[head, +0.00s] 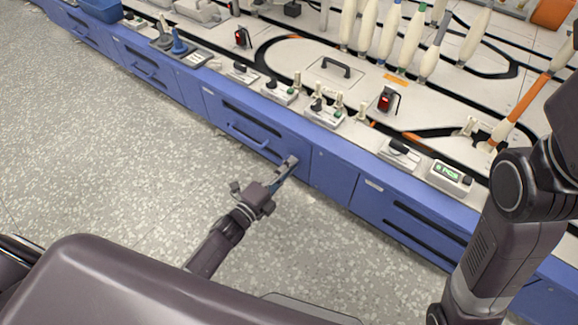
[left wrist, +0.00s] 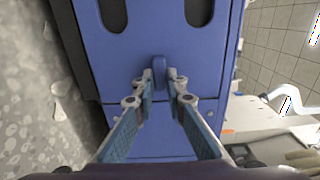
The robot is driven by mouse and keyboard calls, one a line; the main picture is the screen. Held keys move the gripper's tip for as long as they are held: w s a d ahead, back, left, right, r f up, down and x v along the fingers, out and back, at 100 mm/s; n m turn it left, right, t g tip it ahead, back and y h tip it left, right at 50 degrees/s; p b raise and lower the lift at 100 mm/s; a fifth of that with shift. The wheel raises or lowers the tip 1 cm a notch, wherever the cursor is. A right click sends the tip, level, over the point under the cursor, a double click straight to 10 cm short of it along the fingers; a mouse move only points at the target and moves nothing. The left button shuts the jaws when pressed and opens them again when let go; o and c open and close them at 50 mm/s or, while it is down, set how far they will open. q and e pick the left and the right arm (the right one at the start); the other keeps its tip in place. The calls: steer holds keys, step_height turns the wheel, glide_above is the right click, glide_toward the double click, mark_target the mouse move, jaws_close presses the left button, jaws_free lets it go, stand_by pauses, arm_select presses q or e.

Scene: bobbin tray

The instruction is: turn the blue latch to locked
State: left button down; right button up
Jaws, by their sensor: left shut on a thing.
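The blue latch (left wrist: 159,72) is a small rounded bar on the blue cabinet front. In the left wrist view it shows between my left gripper's fingertips (left wrist: 159,83), upright in that picture, near a panel seam. The left gripper is shut on it, with a finger pad on each side. In the head view the left gripper (head: 287,168) reaches the blue cabinet front (head: 333,178) from the floor side; its fingers hide the latch there. Whether the latch stands at locked cannot be told. My right arm shows at the right, but its gripper is out of view.
Beside the gripper is a drawer with a blue handle (head: 248,137). The worktop above carries switch boxes (head: 325,113), a black handle (head: 336,66), several white bobbins (head: 391,35) and a small green display (head: 447,173). The speckled floor (head: 110,150) before the cabinets is clear.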

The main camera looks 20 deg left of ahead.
arm_select(q)
steer(key=c, duration=2)
jaws_free()
steer(key=shift+c, duration=0.2)
steer(key=shift+o, duration=0.4)
steer(key=v, duration=1.2)
